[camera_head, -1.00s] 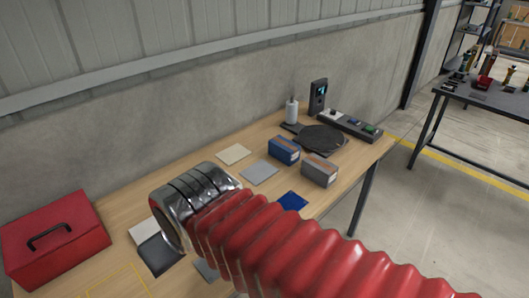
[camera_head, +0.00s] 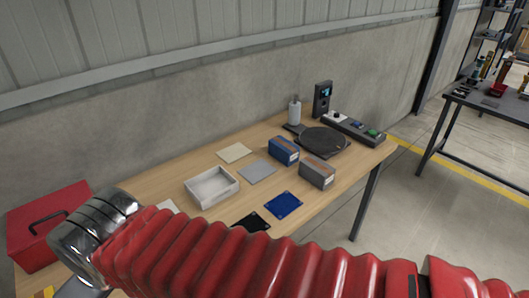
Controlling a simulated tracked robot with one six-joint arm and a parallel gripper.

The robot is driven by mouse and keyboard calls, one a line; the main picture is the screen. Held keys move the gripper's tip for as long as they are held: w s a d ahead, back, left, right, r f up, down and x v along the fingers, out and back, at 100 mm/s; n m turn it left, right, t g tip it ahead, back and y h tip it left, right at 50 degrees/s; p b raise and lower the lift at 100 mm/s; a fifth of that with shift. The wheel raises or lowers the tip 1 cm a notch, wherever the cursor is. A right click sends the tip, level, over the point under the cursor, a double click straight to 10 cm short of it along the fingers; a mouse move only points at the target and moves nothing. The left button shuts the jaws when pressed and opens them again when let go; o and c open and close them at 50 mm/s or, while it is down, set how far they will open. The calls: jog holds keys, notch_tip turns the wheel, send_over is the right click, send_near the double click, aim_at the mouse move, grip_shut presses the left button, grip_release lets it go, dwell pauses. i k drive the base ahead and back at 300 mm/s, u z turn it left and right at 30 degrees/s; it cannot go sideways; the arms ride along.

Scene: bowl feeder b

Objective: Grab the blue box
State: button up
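The blue box (camera_head: 284,150) stands on the wooden table, with an orange-brown marking along its edge. A grey box (camera_head: 317,173) of similar size stands just in front and to the right of it, with a narrow gap between them. My arm, in a red ribbed sleeve with a metal collar, crosses the lower part of the view. My gripper's fingers are not visible at the lower left, so I cannot see whether they are open. Nothing touches the blue box except the table.
A white tray (camera_head: 211,188), flat grey plate (camera_head: 257,171), beige plate (camera_head: 234,152), blue plate (camera_head: 284,205) and black plate (camera_head: 251,222) lie on the table. A dark round disc (camera_head: 323,140) and control panel (camera_head: 353,128) are behind right. A red toolbox (camera_head: 47,228) is far left.

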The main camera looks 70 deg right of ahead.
aim_at(287, 153)
jog(key=u, duration=1.15)
jog(key=k, duration=2.15)
jog(key=z, duration=1)
